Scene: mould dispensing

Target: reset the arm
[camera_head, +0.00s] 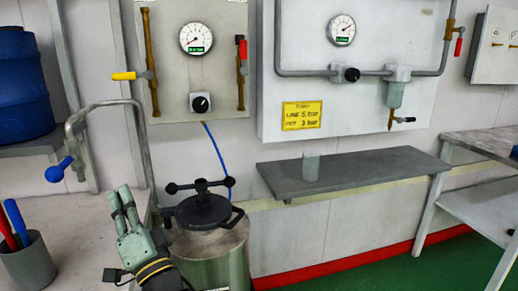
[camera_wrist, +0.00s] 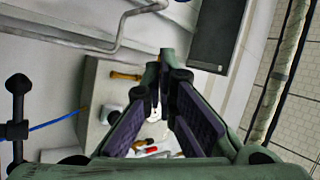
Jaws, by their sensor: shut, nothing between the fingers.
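My gripper (camera_head: 121,203) is in the lower left of the head view, raised with its fingers pointing up. It is in front of and left of the steel pressure pot (camera_head: 216,256). Its fingers are shut with nothing held. In the wrist view the gripper's fingers (camera_wrist: 163,58) converge in the middle, in front of the wall panels.
The pot's black lid handle (camera_head: 201,187) stands close right of my gripper. A grey shelf (camera_head: 365,172) with a small grey cup (camera_head: 311,167) is on the wall.

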